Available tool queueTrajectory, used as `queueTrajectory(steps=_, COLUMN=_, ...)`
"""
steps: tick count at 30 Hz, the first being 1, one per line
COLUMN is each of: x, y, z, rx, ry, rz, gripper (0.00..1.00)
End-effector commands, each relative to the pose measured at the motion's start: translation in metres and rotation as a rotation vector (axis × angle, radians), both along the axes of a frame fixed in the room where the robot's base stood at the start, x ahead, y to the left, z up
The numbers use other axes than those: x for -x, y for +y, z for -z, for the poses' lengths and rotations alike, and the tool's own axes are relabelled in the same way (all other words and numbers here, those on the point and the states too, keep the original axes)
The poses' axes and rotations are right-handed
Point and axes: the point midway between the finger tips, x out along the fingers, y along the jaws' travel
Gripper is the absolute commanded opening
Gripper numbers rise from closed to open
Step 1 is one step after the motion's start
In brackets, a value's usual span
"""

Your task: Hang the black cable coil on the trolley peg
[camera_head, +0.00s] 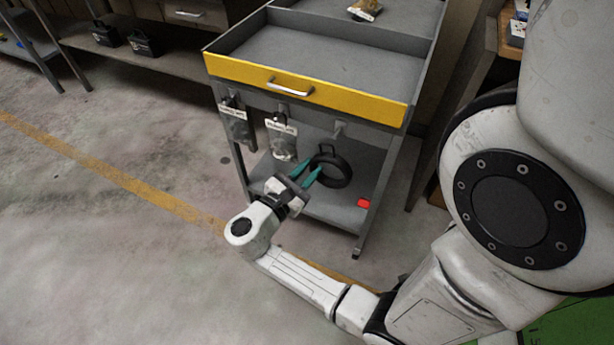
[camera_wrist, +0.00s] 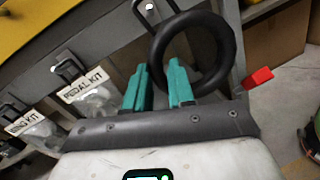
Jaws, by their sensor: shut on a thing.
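The black cable coil (camera_head: 345,174) is a thick ring with a thin hanging loop at its top. My gripper (camera_head: 309,174) has teal fingers shut on the coil's left side and holds it in front of the trolley. In the wrist view, the coil (camera_wrist: 231,48) rises above and right of the fingers (camera_wrist: 158,72). The bare trolley peg (camera_head: 340,127) is under the yellow drawer front, a little above the loop in the head view. In the wrist view, the loop overlaps the peg's pale tip (camera_wrist: 148,5); I cannot tell whether they touch.
Two labelled bags, one reading PEDAL KIT (camera_wrist: 84,80), hang on pegs to the left. The trolley (camera_head: 318,203) has a lower shelf with a red object (camera_head: 363,203) at its right edge. Open floor (camera_head: 110,250) lies to the left.

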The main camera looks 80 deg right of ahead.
Motion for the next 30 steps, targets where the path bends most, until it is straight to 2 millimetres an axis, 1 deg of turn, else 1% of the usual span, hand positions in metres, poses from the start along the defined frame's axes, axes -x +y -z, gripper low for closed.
queueTrajectory(steps=30, x=0.013, y=-0.053, z=0.004, rx=0.002, ry=0.000, rz=0.001, gripper=0.00)
